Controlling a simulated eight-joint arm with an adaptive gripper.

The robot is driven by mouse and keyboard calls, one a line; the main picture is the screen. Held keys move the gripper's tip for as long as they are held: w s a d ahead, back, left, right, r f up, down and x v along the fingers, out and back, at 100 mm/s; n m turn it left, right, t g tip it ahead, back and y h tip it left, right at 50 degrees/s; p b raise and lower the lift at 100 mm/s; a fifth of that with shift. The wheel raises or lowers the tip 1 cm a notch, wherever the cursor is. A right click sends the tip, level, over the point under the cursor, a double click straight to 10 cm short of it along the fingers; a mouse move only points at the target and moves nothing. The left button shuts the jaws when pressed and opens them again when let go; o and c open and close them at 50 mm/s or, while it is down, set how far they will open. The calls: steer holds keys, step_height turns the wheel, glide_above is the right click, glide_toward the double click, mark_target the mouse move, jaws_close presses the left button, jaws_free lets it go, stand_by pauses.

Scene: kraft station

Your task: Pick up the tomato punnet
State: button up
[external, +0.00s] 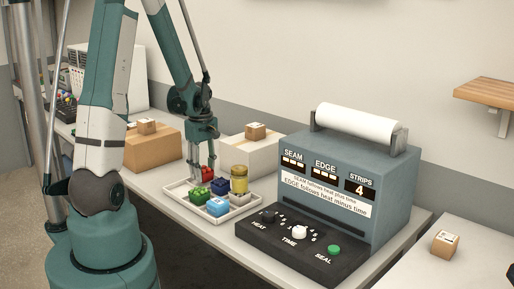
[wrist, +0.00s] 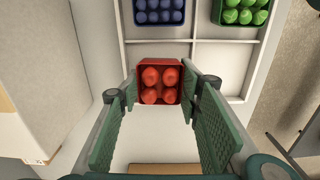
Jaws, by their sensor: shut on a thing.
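The tomato punnet (wrist: 159,82) is a small red tub with several round red tomatoes. It sits between my fingertips in the wrist view. In the external view the punnet (external: 208,174) shows red at the back of the pale divided tray (external: 243,210), partly hidden by my fingers. My gripper (wrist: 160,90) is shut on the punnet, one finger pad at each side. In the external view my gripper (external: 201,172) points straight down over the tray's back. I cannot tell whether the punnet's base touches the tray.
The tray also holds a green punnet (external: 200,195), dark blue punnet (external: 221,186), light blue punnet (external: 217,207), grey item (external: 241,197) and yellow jar (external: 239,179). A white box (external: 245,156) and cardboard box (external: 153,149) stand behind. The sealing machine (external: 352,185) stands right.

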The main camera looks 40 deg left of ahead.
mark_target(203, 169)
steer(key=shift+r, duration=4.2)
